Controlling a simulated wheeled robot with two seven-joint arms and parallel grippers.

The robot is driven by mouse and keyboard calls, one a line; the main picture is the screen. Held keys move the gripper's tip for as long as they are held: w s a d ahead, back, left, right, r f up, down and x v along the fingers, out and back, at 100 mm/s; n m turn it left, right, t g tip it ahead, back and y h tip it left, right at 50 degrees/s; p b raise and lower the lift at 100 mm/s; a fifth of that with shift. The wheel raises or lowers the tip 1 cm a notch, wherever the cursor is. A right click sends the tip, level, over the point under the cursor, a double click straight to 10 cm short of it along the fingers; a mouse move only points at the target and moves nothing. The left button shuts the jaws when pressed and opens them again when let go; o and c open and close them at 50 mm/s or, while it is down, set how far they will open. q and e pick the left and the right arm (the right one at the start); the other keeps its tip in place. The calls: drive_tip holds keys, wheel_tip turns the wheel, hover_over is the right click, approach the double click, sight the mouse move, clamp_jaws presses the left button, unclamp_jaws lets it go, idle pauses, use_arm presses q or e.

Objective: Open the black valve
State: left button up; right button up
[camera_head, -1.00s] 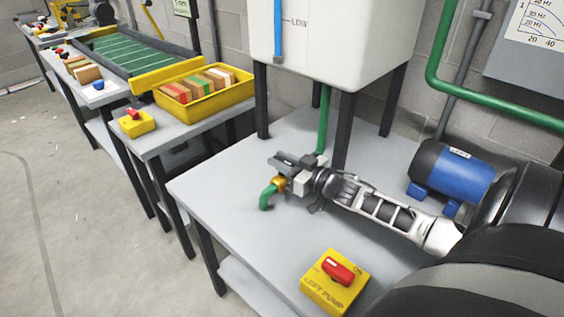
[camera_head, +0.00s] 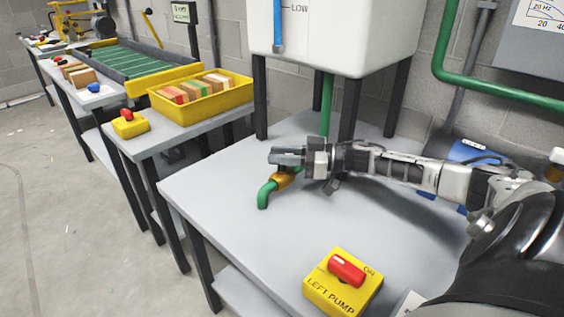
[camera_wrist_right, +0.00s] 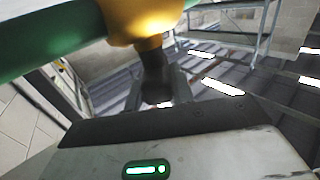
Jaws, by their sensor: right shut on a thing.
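The black valve is a dark handle (camera_wrist_right: 154,72) below a brass body in the right wrist view. The brass body (camera_head: 286,180) also shows in the head view, joined to a green spout (camera_head: 265,196) that bends down over the table. My right gripper (camera_head: 287,157) is at the valve, just above the brass body, and points left. Its jaws are shut on the black handle, which they hide in the head view. In the wrist view the handle sits between the fingers. My left gripper is not in view.
A white tank (camera_head: 345,30) on dark legs stands behind the valve. A yellow left pump box (camera_head: 325,297) with a red switch is at the table's front. A blue motor (camera_head: 468,150) is behind my right arm. A yellow crate (camera_head: 200,112) of blocks is left.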

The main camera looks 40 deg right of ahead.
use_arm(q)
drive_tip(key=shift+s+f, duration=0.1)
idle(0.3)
use_arm(e)
drive_tip(key=o, duration=1)
drive_tip(key=shift+s+d, duration=0.1)
use_arm(q)
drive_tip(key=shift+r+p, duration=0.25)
drive_tip(key=shift+p, duration=0.25)
use_arm(e)
drive_tip(key=v, duration=1.1)
drive_tip(key=shift+s+d, duration=0.3)
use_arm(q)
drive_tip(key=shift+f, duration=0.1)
use_arm(e)
drive_tip(key=shift+a, duration=0.1)
